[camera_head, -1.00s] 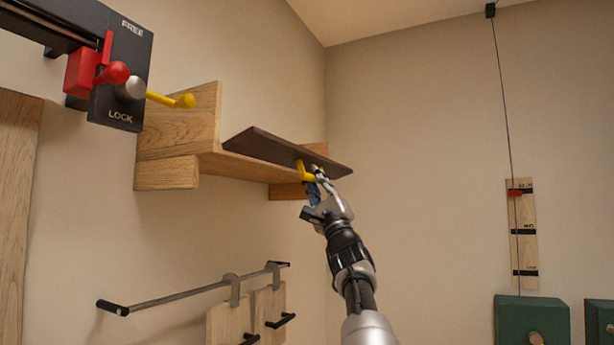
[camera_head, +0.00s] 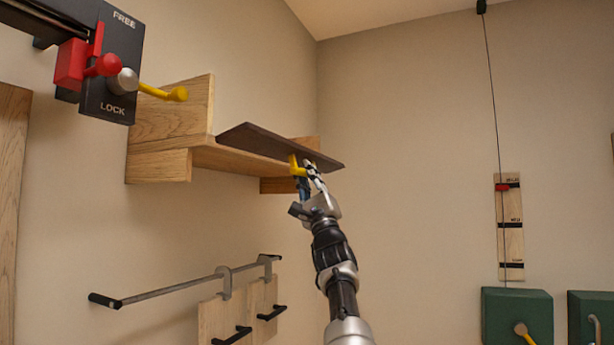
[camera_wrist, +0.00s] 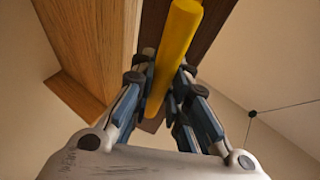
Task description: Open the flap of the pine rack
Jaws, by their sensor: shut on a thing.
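The pine rack (camera_head: 172,122) is mounted on the left wall. Its dark brown flap (camera_head: 268,143) stands out tilted over the rack's front, with a yellow handle (camera_head: 295,166) on it. My gripper (camera_head: 305,172) is at the handle. In the wrist view, the yellow handle (camera_wrist: 178,45) runs between the two fingers of my gripper (camera_wrist: 163,88), which are shut on it. The dark flap (camera_wrist: 205,25) and the pine wood (camera_wrist: 95,40) show behind the handle. The fingertips are partly hidden by the handle.
A black FREE/LOCK panel (camera_head: 112,70) with red and yellow levers is at upper left. A metal rail (camera_head: 175,287) with hanging wooden boards (camera_head: 240,310) is below the rack. Green boxes (camera_head: 517,315) and a cord are at right. The space right of my arm is clear.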

